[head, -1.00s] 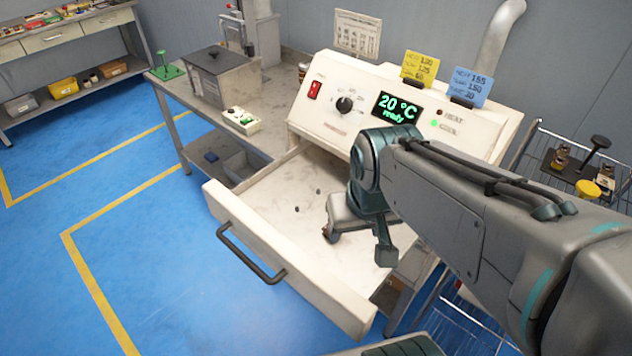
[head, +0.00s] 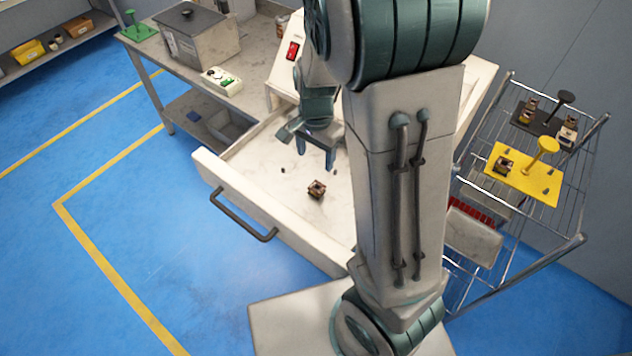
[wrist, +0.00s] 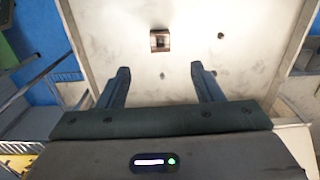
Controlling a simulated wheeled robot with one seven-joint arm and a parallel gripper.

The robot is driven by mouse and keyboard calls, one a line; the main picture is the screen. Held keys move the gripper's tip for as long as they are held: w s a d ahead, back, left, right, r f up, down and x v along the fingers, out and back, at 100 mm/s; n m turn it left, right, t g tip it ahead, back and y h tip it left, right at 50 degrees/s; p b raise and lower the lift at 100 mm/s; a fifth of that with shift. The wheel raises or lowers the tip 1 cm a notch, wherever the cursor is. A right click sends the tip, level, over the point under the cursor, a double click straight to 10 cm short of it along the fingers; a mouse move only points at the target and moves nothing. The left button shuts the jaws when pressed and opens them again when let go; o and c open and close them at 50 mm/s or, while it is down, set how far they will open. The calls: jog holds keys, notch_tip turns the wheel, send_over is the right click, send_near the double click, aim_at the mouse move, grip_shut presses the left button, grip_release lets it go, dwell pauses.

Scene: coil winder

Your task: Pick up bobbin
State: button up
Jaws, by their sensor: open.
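A small brown bobbin (head: 316,189) sits on the pale floor of the open drawer (head: 270,222), towards its front. It also shows in the wrist view (wrist: 160,41), past my fingertips and roughly centred between them. My gripper (head: 316,160) is above the drawer, behind the bobbin in the head view and apart from it. In the wrist view its two fingers (wrist: 160,70) are spread with nothing between them. My arm hides the right part of the drawer and most of the machine's front panel.
A small dark peg (head: 282,170) stands on the drawer floor near the bobbin. A wire rack (head: 497,187) at right holds a yellow plate (head: 524,176) and a dark plate with bobbins. A grey box (head: 200,40) stands on the bench at left. Blue floor is clear at left.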

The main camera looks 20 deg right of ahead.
aim_at(316, 187)
notch_tip(316, 187, down, 14)
jog(key=shift+w+d+f, duration=0.1)
jog(key=shift+w, duration=0.05)
dwell(0.7)
jog(key=c, duration=1.1)
